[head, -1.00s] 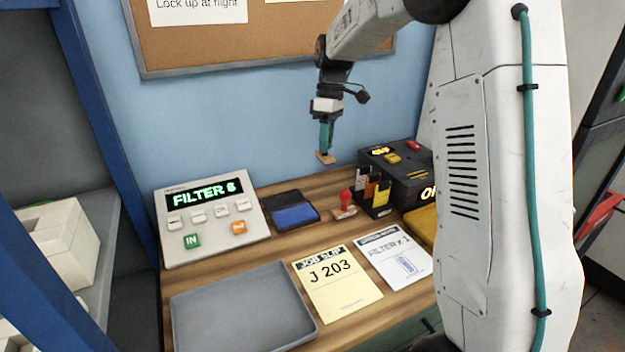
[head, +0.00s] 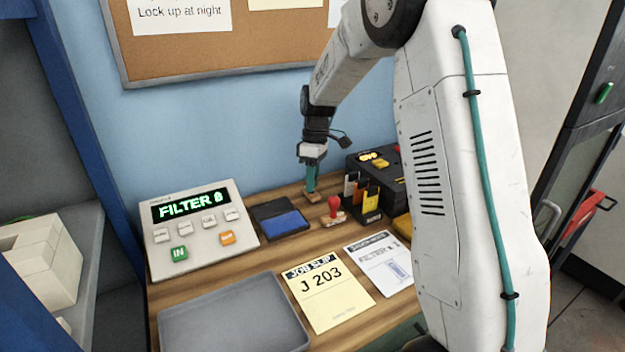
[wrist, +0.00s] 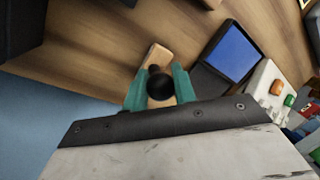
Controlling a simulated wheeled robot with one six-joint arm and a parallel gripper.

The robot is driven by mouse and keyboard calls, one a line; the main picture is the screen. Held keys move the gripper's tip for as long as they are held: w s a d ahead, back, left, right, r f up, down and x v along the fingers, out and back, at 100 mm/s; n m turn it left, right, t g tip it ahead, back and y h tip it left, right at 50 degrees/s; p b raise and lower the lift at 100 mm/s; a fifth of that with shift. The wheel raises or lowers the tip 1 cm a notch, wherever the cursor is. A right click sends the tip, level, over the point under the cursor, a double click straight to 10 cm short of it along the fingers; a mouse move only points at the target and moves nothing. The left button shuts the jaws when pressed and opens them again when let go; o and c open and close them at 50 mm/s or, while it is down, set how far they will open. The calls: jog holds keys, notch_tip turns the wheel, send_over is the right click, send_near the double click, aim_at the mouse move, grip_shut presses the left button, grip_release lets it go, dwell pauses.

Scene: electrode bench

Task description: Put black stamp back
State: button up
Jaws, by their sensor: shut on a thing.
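The black stamp shows in the wrist view as a round black knob (wrist: 160,87) on a light wooden base (wrist: 157,55). My gripper (wrist: 160,90) is shut on it, with a teal finger on each side of the knob. In the head view my gripper (head: 311,180) is low over the back of the bench, and the stamp's wooden base (head: 312,196) is at or just above the bench top; I cannot tell if it touches. The base is between the blue ink pad (head: 284,223) and the red-handled stamp (head: 334,208).
A black holder with coloured cards (head: 367,200) and a dark machine (head: 378,165) stand right of the stamps. The FILTER panel (head: 200,225) is at left. A grey tray (head: 235,315), a job slip (head: 327,292) and a second sheet (head: 384,262) lie in front.

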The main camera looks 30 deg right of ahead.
jog(key=shift+f, duration=0.2)
jog(key=o, duration=0.8)
